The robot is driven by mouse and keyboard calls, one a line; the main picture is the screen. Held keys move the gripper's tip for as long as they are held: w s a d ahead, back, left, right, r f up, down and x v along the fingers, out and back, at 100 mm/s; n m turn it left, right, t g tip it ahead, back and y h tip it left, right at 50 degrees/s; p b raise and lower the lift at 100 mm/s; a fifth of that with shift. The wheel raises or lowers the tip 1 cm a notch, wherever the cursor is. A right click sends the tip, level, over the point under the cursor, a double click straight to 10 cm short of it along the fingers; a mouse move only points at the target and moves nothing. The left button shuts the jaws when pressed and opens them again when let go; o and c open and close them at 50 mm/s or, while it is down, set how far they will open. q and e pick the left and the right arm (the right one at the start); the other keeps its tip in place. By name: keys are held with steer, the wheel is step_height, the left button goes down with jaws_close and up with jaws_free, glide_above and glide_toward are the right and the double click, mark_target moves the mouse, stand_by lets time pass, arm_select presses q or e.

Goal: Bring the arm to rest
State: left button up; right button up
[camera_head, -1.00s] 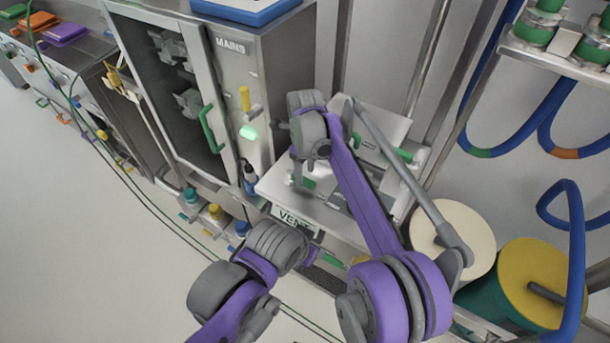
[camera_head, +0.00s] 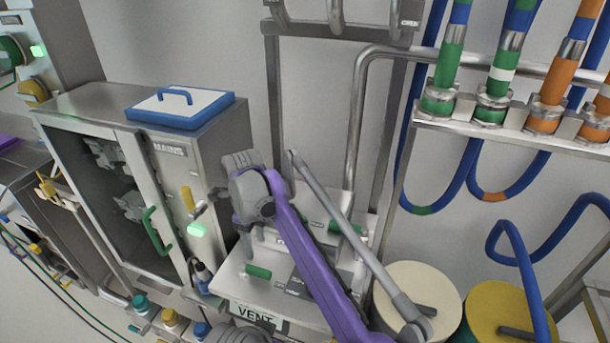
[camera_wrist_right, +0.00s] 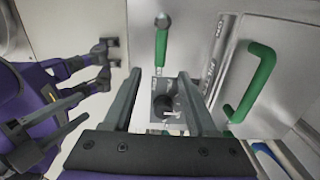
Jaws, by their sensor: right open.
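My right arm (camera_head: 300,245), purple and grey, reaches up from the bottom of the head view. Its grey wrist end (camera_head: 250,192) is over the bench unit beside the cabinet. In the right wrist view my right gripper (camera_wrist_right: 160,76) is open, its two dark fingers apart with nothing held between them. Beyond the fingers are a green handle (camera_wrist_right: 162,45) and a grey fitting with a dark knob. Purple and dark parts of my own body fill the left of that view. A grey piece of my left arm shows at the bottom of the head view; its jaws cannot be made out.
A steel cabinet (camera_head: 188,150) marked MAINS, with a green door handle (camera_head: 157,231), stands to the left. A blue-rimmed lid (camera_head: 180,107) lies on top. Cream (camera_head: 420,290) and yellow (camera_head: 500,310) drums stand at right, below hose racks (camera_head: 520,130). Open floor shows at lower left.

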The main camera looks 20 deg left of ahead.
steer(key=shift+d, duration=0.1)
steer(key=w+d+r+n+t+y, duration=0.15)
steer(key=d+n, duration=0.25)
steer(key=d, duration=0.9)
steer(key=s+d+r+n+t, duration=0.1)
steer(key=d+r+n, duration=0.15)
steer(key=d, duration=0.95)
steer(key=s+d+f+n+t, duration=0.1)
steer(key=s+d+f+n, duration=0.1)
steer(key=d, duration=0.5)
steer(key=s+d+f+n, duration=0.2)
steer(key=s+d+n, duration=0.2)
steer(key=s+d, duration=0.3)
steer(key=shift+d+n+t+h, duration=0.35)
steer(key=shift+d, duration=0.35)
steer(key=s+d+f+n, duration=0.1)
steer(key=s+d+f, duration=0.1)
steer(key=s, duration=0.1)
steer(key=s+d+f+n+t, duration=0.1)
steer(key=s+d+f+n, duration=0.1)
steer(key=s, duration=0.1)
steer(key=s+d+f+n, duration=0.1)
steer(key=s+d+f, duration=0.2)
steer(key=shift+d+n+h, duration=0.1)
steer(key=shift+n+h, duration=0.3)
